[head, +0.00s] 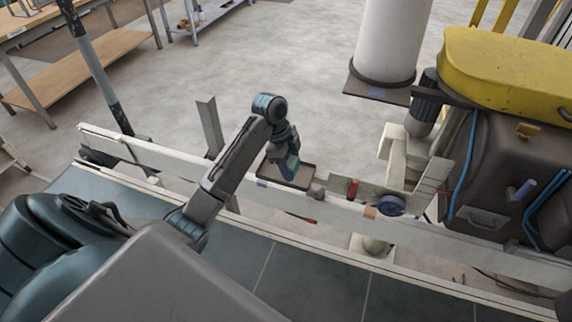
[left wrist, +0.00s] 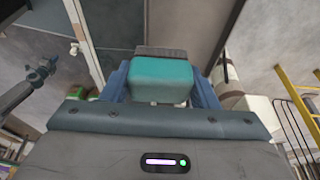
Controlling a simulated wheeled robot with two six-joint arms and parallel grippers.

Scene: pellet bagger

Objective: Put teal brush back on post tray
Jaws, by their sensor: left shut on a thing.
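The teal brush (left wrist: 160,82) is a teal block with a dark grey-brown strip along its far side. It sits between the two blue fingers of my left gripper in the left wrist view. My left gripper (head: 289,169) is shut on it, pointing down over the post tray. In the head view the brush is hard to tell from the gripper. The post tray (head: 302,184) is a small dark tray with a raised rim beside the pale rail. The gripper covers part of it, and I cannot tell whether the brush touches it. My right gripper is not in view.
A long pale rail (head: 335,209) runs beside the dark conveyor (head: 320,283). Right of the tray on the rail are a red clamp-like part (head: 352,188) and a blue round knob (head: 390,206). A dark machine with a yellow top (head: 505,70) stands at right. Open floor lies behind.

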